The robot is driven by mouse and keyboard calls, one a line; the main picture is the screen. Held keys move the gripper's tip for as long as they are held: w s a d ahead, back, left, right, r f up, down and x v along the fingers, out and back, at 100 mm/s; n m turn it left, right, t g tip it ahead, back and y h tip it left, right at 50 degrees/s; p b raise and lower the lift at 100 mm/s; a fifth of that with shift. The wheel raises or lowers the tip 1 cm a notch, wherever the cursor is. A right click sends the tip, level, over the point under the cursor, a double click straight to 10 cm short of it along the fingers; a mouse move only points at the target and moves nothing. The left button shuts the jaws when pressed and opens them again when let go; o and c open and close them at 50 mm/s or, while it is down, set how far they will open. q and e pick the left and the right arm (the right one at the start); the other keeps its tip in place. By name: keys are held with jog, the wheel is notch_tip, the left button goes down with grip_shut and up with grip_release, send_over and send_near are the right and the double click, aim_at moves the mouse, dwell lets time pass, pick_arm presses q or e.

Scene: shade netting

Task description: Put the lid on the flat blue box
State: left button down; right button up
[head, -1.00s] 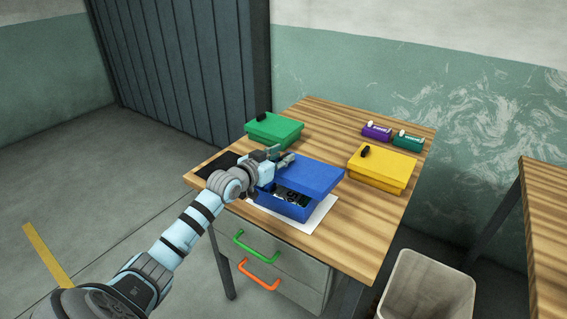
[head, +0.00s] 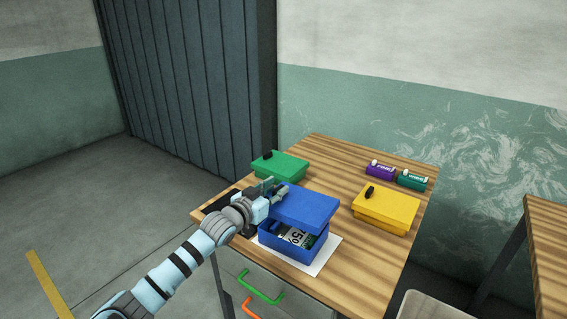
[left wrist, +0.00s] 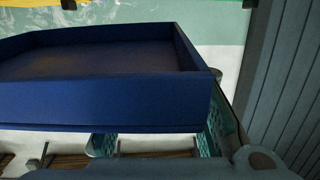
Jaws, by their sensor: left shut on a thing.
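The blue lid (head: 306,207) is held slightly tilted above the flat blue box (head: 285,246), offset toward the back right. A gap at the front shows dark contents with white print inside the box. My left gripper (head: 276,190) is shut on the lid's left back edge. In the left wrist view the lid (left wrist: 100,100) fills much of the picture, with its hollow side and rim showing. A finger of my left gripper (left wrist: 222,125) is at its right end there. My right gripper is not in view.
The box stands on a white sheet (head: 325,255) on the wooden table (head: 350,255). A green box (head: 280,166) is behind left, a yellow box (head: 385,210) at right. Purple (head: 381,169) and teal (head: 412,180) cylinders lie at the back. A black mat (head: 218,203) is at left.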

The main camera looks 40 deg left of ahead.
aim_at(268, 195)
pick_arm(q)
jog(key=f, duration=0.1)
jog(key=s+a+f, duration=0.1)
jog(key=shift+a+f, duration=0.2)
jog(key=shift+f, duration=0.15)
jog(key=r, duration=0.2)
jog(key=shift+w+d+r+t, duration=0.2)
jog(key=shift+r+t, duration=0.1)
jog(key=shift+r, duration=0.1)
jog(key=shift+d+r, duration=0.1)
jog(key=shift+r, duration=0.3)
notch_tip(268, 195, down, 6)
jog(key=b, duration=0.4)
jog(key=shift+r, duration=0.1)
dwell(0.9)
jog(key=shift+f+b, duration=1.2)
jog(key=shift+f, duration=0.35)
